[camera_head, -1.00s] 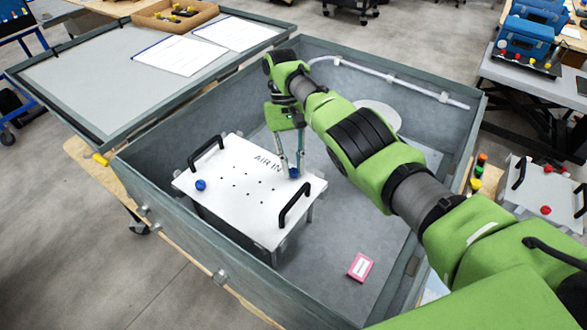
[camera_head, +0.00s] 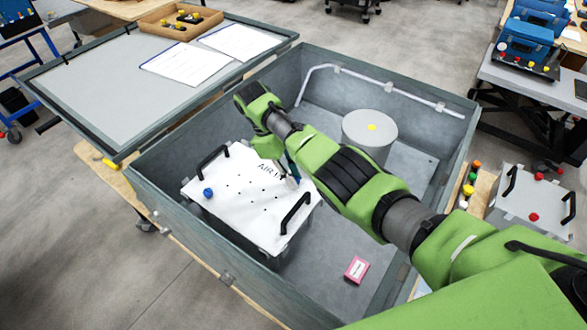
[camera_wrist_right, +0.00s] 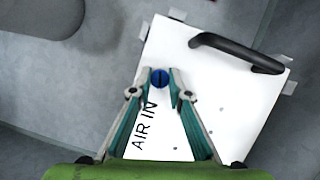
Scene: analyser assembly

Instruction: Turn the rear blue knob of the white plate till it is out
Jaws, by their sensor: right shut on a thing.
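The white plate (camera_head: 232,200), marked AIR IN, tops a box inside the grey case. It also shows in the wrist view (camera_wrist_right: 225,105). My right gripper (camera_wrist_right: 160,82) reaches down to the plate beside the lettering, with its fingertips on either side of the rear blue knob (camera_wrist_right: 160,77). It is shut on that knob, which the arm and fingers mostly hide in the head view. I cannot tell whether the knob is still seated in the plate. Another blue knob (camera_head: 208,192) sits at the plate's left end. My left gripper is not in view.
Two black handles (camera_head: 213,160) (camera_head: 295,213) stand up from the plate. The case walls (camera_head: 185,235) surround it. A pink box (camera_head: 356,269) lies on the case floor, front right.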

